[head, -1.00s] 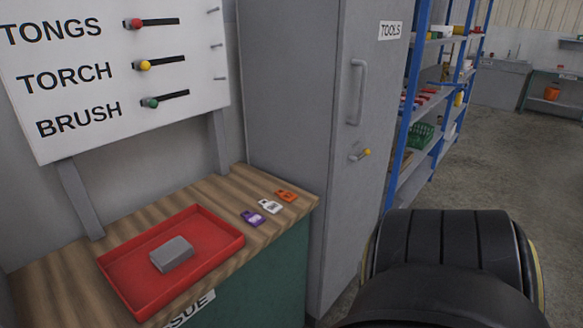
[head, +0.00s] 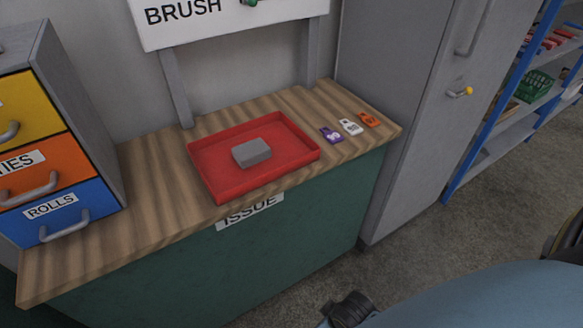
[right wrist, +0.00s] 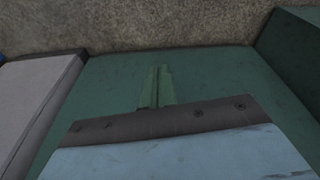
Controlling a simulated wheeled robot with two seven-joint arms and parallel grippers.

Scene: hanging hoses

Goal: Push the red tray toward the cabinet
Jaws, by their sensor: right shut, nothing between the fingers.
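The red tray (head: 203,180) lies flat on the wooden bench top, with a grey block (head: 252,153) inside it. The tall grey cabinet (head: 410,120) stands at the bench's right end. Bare wood and three small tags separate the tray from it. In the right wrist view my right gripper (right wrist: 157,88) shows narrow green fingers together, with nothing between them, in front of a green surface. My right arm crosses the lower right of the head view, well away from the tray; its fingers do not show there. My left gripper is not in view.
Purple (head: 331,135), white (head: 350,127) and orange (head: 368,120) tags lie right of the tray. A drawer unit (head: 75,130) stands at the bench's left end. A sign board (head: 235,20) on posts stands behind. Blue shelving (head: 500,120) is beyond the cabinet.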

